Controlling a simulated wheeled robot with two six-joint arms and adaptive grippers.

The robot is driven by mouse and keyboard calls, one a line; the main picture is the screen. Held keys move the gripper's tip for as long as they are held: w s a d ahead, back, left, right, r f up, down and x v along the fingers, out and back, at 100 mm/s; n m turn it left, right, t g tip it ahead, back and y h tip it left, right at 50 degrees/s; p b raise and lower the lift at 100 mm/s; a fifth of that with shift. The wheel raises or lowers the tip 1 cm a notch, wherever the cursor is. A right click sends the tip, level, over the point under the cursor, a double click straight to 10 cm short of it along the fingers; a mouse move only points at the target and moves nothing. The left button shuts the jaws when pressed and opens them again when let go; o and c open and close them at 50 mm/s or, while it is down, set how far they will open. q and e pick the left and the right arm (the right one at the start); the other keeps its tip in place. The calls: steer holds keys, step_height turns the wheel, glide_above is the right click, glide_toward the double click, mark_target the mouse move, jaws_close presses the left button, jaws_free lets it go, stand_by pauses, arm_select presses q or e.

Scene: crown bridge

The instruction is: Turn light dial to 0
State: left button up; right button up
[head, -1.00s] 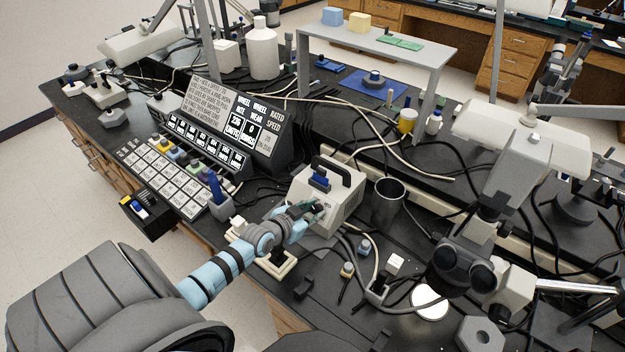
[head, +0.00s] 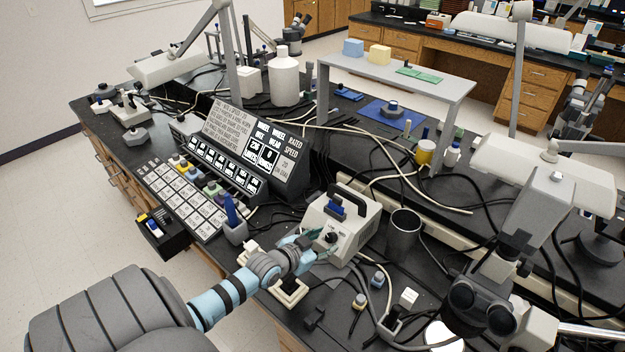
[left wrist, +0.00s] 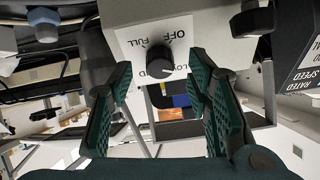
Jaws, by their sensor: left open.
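The light box (head: 367,222) is a pale box with a dark carrying handle on the bench. Its black round dial (head: 331,237) sits on the front face. In the left wrist view the dial (left wrist: 159,66) is close, on a white plate with the words OFF, FULL and LOW, partly covered. My left gripper (head: 310,243) is just left of the dial in the head view. In the left wrist view its green fingers are open, one on each side of the dial with gaps visible. Whether they touch it I cannot tell. My right gripper is not in view.
A dark metal cup (head: 403,236) stands right of the light box. A grey holder with blue tools (head: 234,229) and a sloped label panel (head: 262,150) stand to the left. A microscope (head: 500,270) is at right. Cables run across the bench.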

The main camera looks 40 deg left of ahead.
arm_select(q)
steer(key=v, duration=1)
steer(key=shift+d, duration=0.1)
